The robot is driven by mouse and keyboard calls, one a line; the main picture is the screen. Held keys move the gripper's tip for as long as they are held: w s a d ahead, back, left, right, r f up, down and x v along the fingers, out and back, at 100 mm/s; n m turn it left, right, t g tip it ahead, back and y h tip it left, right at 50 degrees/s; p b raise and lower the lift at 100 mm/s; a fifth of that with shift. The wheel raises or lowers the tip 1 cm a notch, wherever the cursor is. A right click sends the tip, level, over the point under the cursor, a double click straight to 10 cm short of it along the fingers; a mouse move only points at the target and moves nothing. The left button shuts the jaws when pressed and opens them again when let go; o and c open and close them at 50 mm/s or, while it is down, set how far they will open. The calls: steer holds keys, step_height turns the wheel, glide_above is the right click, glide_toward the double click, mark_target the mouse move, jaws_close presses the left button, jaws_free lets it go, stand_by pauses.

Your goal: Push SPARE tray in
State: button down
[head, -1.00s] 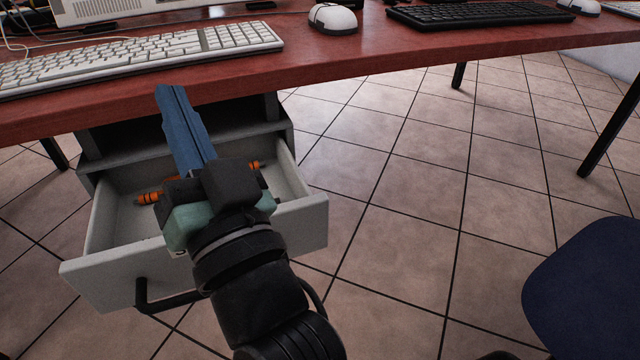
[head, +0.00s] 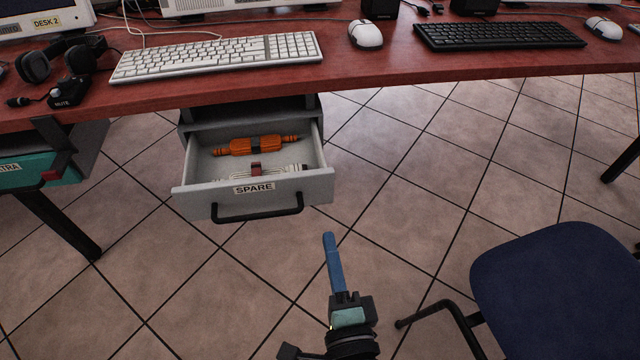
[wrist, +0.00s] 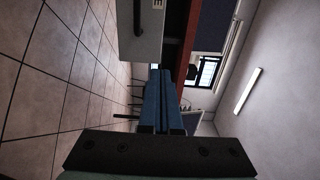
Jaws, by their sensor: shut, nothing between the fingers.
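The SPARE tray (head: 253,188) is a grey drawer, pulled out from under the red desk in the head view. It has a black bar handle on its front and a "SPARE" label. Inside lie an orange cable item with a dark middle and a pale coiled cable with a red-brown band. My gripper (head: 330,236), with blue fingers, is shut and empty. It is in front of and to the right of the tray, apart from it. In the wrist view the fingers (wrist: 165,72) are together, and the tray front (wrist: 139,30) shows at the top.
The red desk (head: 240,85) holds a white keyboard, mice, a black keyboard and a headset. A teal EXTRA drawer (head: 45,170) is at the left. A dark blue chair (head: 560,275) stands at the right, near my arm. Tiled floor is open between tray and chair.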

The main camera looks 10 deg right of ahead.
mark_target(315, 176)
steer(key=w+p, duration=0.1)
steer(key=w, duration=1.1)
steer(key=shift+r, duration=0.1)
